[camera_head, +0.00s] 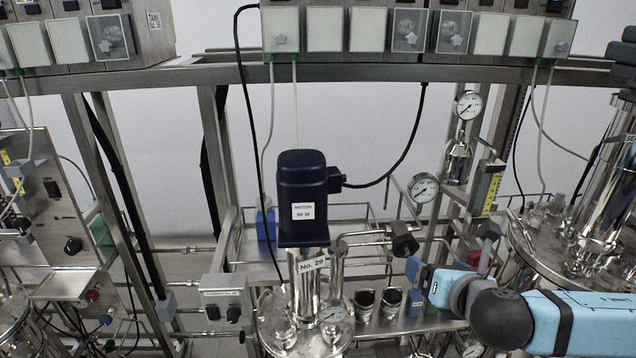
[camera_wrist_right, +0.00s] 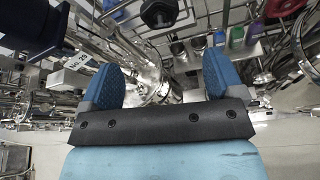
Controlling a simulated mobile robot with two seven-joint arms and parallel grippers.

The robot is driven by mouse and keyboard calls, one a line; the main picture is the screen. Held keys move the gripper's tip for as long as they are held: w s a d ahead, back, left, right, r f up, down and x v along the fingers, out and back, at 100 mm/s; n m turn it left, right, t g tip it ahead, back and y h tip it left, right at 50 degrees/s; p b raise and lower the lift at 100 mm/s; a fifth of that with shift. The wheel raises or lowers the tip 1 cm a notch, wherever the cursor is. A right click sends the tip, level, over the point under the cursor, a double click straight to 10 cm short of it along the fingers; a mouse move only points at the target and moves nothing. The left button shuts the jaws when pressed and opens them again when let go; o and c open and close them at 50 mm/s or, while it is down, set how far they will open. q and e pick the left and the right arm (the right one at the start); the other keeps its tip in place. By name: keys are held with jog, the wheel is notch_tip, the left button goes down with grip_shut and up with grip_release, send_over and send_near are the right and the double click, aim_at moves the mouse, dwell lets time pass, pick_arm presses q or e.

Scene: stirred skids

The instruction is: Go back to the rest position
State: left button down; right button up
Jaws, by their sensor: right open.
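My right arm (camera_head: 580,318) comes in from the lower right in the head view, light blue with a dark round joint. Its gripper (camera_head: 424,283) is in front of the steel rig, right of the motor column. In the right wrist view the two blue finger pads of this gripper (camera_wrist_right: 161,68) stand wide apart. Nothing is held between them; steel pipes and a shiny vessel (camera_wrist_right: 150,75) show behind the gap. Whether a finger touches the rig cannot be told. My left gripper is in neither view.
A dark blue motor (camera_head: 303,225) labelled 60 W stands on a steel column. Round gauges (camera_head: 424,187) and a black valve knob (camera_head: 404,240) are close to the gripper. A large steel vessel (camera_head: 608,190) stands at the right. A frame beam (camera_head: 330,76) crosses above.

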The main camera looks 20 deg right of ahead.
jog(key=s+a+f+m+g+y, duration=0.1)
jog(key=a+f+m+y, duration=0.2)
jog(key=a+f+m, duration=0.4)
jog(key=a+f+m+g+y, duration=0.15)
jog(key=a+f+m, duration=0.35)
jog(key=f, duration=0.5)
jog(key=s+a+f+m, duration=0.2)
jog(key=s+f+m, duration=1)
jog(key=f+m, duration=0.4)
jog(key=shift+s+a+m, duration=0.2)
jog(key=shift+s+m, duration=0.2)
dwell(0.6)
